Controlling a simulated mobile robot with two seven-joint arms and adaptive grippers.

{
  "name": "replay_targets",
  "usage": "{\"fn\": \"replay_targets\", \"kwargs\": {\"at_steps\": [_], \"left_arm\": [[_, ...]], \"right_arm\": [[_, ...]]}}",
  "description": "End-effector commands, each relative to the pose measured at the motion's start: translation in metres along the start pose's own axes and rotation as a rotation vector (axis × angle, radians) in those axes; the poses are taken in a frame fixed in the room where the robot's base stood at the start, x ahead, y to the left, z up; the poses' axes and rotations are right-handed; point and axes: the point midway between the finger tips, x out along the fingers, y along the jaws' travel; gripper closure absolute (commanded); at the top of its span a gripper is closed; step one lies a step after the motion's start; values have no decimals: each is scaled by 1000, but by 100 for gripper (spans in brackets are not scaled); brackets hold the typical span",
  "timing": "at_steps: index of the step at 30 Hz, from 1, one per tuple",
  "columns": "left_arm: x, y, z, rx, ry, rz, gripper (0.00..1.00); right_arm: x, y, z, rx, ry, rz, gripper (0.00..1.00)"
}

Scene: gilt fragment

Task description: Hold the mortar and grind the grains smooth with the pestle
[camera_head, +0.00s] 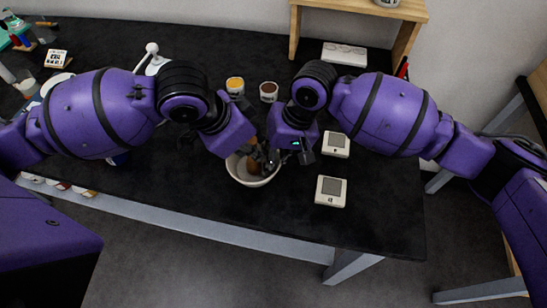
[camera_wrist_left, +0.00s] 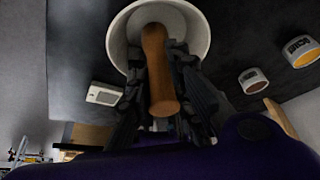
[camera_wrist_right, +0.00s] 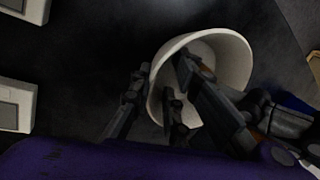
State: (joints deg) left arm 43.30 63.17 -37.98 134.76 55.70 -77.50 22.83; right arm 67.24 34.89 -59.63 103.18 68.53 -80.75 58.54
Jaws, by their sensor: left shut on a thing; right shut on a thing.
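The mortar (camera_head: 248,181) is a pale bowl standing near the table's front edge, below both grippers in the head view. The brown wooden pestle (camera_wrist_left: 158,75) dips into the mortar in the left wrist view. My left gripper (camera_wrist_left: 159,60) is shut on the pestle, with one finger on each side of it. My right gripper (camera_wrist_right: 163,72) is shut on the mortar's wall, with one finger inside and one outside; the mortar (camera_wrist_right: 236,56) looks tilted from that camera. Fingers and pestle hide most of the inside, so I cannot make out the grains.
Two white devices with grey screens (camera_head: 331,191) (camera_head: 336,144) lie right of the mortar. A yellow-topped jar (camera_head: 235,86) and a brown-topped jar (camera_head: 269,91) stand behind it. A wooden stand (camera_head: 405,12) is at the back right. The black table (camera_head: 270,222) is clear in front.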

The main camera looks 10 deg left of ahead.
Motion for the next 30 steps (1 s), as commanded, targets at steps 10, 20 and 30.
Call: {"fn": "replay_targets", "kwargs": {"at_steps": [10, 20, 30], "left_arm": [[3, 5, -4, 2, 9, 12, 100], [-10, 0, -7, 3, 14, 9, 100], [-24, -5, -8, 3, 11, 5, 100]], "right_arm": [[3, -4, 4, -9, -8, -6, 100], [4, -5, 4, -11, -9, -9, 100], [3, -3, 4, -7, -9, -5, 100]]}}
